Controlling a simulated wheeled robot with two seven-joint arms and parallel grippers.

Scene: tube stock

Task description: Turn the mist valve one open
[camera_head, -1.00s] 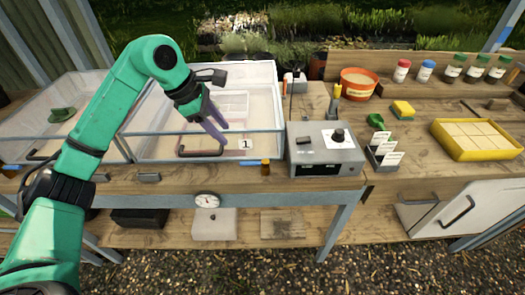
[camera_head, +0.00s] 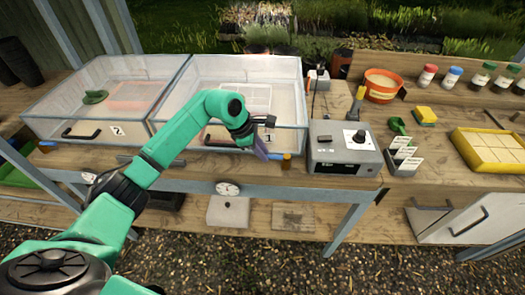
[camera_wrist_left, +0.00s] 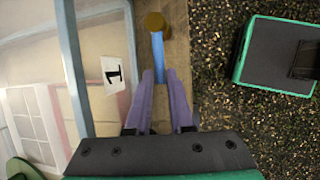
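Mist valve one has a blue lever (camera_wrist_left: 157,52) with a brass-coloured round body (camera_wrist_left: 154,21) at its far end. It sits on the bench front, just below the case marked 1. In the head view the brass body (camera_head: 287,162) shows beside my left gripper (camera_head: 263,152), which hides part of the lever. In the left wrist view my left gripper (camera_wrist_left: 161,74) has its purple fingers slightly apart, one on each side of the lever's line. The lever runs lengthwise between them, and I cannot tell whether they touch it. My right gripper is not in view.
The clear case one (camera_head: 290,110) stands directly behind the valve, and case two (camera_head: 60,127) stands to its left. A grey control box (camera_head: 345,160) is close on the right. A dial gauge (camera_head: 228,188) hangs below the bench edge.

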